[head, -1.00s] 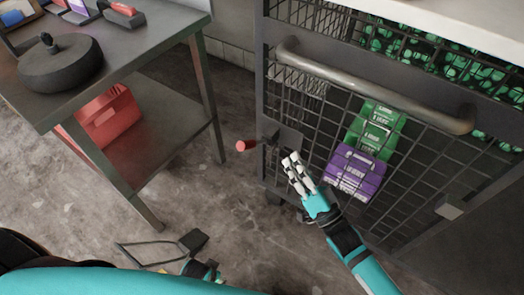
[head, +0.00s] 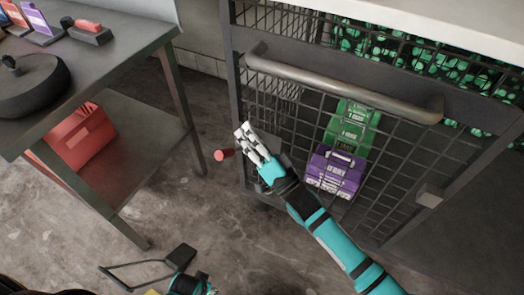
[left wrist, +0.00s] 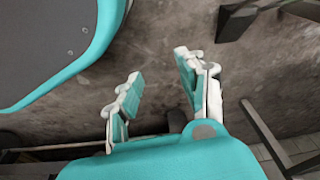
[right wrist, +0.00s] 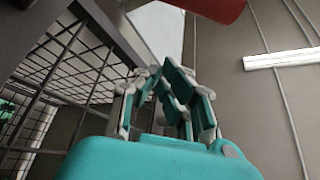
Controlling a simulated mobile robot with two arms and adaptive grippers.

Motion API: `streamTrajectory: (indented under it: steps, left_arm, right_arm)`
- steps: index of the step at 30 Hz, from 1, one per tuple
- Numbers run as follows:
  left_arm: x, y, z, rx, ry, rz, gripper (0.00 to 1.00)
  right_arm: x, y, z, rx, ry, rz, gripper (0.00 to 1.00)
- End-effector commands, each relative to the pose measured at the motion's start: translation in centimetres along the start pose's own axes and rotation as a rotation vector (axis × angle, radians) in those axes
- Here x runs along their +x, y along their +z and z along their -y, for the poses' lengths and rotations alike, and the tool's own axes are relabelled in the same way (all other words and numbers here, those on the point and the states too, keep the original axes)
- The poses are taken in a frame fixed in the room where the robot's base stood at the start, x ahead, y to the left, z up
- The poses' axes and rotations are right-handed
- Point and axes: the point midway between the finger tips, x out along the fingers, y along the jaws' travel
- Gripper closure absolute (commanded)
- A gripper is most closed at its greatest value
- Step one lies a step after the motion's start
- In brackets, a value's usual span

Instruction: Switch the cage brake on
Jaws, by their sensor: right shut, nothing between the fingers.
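The wire cage (head: 330,200) stands at the right in the head view. A brake handle with a red grip (head: 224,154) sticks out to the left from its lower left corner. The red grip also shows at the top of the right wrist view (right wrist: 212,8), large and close. My right gripper (head: 244,129) is shut and empty, in front of the cage's left post and just right of the red grip. It hides the handle's mount. I cannot tell if it touches the handle. My left gripper (left wrist: 150,72) is open and empty above the floor, away from the cage.
Green and purple packs (head: 335,170) lie inside the cage, below its handlebar (head: 345,88). A metal table (head: 125,60) stands at the left with a red crate (head: 75,140) on its lower shelf. A dark object with a frame (head: 180,258) lies low on the floor. Floor between is clear.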

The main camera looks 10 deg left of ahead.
Motion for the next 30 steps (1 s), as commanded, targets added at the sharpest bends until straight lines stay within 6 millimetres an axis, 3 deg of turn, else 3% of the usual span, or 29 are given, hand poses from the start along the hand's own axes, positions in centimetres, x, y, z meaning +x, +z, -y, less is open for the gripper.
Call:
streamTrajectory:
  steps: [1, 3, 9, 26, 30]
  left_arm:
    - [0.0, 0.0, 0.0, 0.0, 0.0, 0.001, 0.6]
    - [-0.6, -0.7, 0.0, -0.002, 0.001, -0.009, 0.6]
    - [-1.4, -1.2, 0.0, -0.003, 0.0, -0.012, 0.6]
    - [-1.4, -1.3, 0.1, -0.003, -0.001, -0.008, 0.6]
    - [-2.9, -2.7, 0.1, -0.005, -0.002, -0.028, 0.6]
  right_arm:
    - [0.7, 0.3, 0.0, 0.002, -0.001, 0.0, 1.0]
    - [-0.2, 1.8, -0.2, 0.003, 0.004, 0.003, 1.0]
    - [-0.8, 3.5, -0.1, 0.001, 0.001, 0.001, 1.0]
    - [-1.0, 4.0, 0.0, -0.009, -0.005, 0.001, 1.0]
    - [-1.2, 4.3, -0.1, -0.032, -0.019, 0.002, 1.0]
